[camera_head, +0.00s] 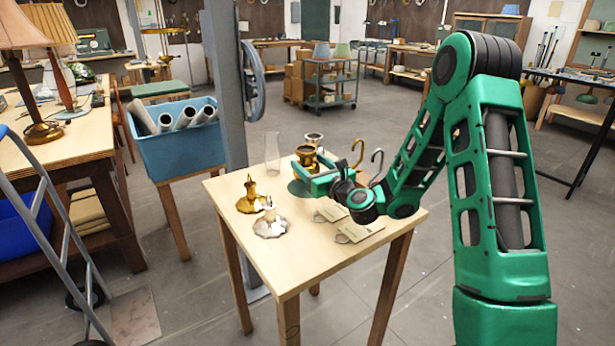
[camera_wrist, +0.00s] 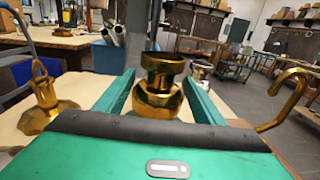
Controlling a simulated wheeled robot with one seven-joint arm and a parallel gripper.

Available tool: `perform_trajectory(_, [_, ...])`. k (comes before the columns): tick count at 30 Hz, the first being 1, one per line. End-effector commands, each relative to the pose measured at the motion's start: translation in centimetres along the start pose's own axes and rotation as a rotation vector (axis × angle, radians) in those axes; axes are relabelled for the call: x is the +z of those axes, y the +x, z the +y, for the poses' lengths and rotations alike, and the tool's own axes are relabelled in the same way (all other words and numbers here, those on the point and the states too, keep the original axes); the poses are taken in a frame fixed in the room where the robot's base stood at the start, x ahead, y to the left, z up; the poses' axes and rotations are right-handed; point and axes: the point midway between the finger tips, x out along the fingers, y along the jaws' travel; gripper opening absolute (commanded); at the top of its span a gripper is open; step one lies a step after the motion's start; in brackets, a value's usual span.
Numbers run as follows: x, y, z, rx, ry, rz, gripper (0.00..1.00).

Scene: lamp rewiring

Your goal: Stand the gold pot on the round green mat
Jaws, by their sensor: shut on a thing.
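The gold pot (camera_head: 306,155) is upright between the fingers of my gripper (camera_head: 310,175), over the far part of the small wooden table. In the wrist view the gold pot (camera_wrist: 162,88) sits between the two green fingers (camera_wrist: 160,95), which close on it from both sides. The round green mat (camera_head: 296,188) shows only in part, as a dark green edge at the left of my gripper. My gripper hides the rest of it and the pot's base, so I cannot tell whether the pot touches the mat.
A silver pot (camera_head: 314,139) stands just behind. A glass chimney (camera_head: 272,153), gold candle holder (camera_head: 249,198) and silver candle holder (camera_head: 269,224) are to the left. A gold hook (camera_head: 358,152) and silver hook (camera_head: 377,160) stand to the right. Tags (camera_head: 360,231) lie near the front; the near corner is clear.

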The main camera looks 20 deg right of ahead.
Motion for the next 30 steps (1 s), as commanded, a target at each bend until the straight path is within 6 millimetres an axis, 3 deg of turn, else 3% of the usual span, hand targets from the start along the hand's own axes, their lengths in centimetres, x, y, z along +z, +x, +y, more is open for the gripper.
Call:
perform_trajectory(9, [-3.0,0.1,-0.1,-0.001,0.004,0.002,0.27])
perform_trajectory(25, [-3.6,0.1,-0.1,-0.001,0.002,0.000,0.27])
perform_trajectory(26, [-3.6,0.1,-0.1,-0.001,0.001,0.001,0.70])
perform_trajectory(27, [-3.6,0.1,0.0,-0.001,0.000,0.001,0.80])
perform_trajectory(30, [-3.6,0.1,0.0,-0.001,0.000,0.001,0.82])
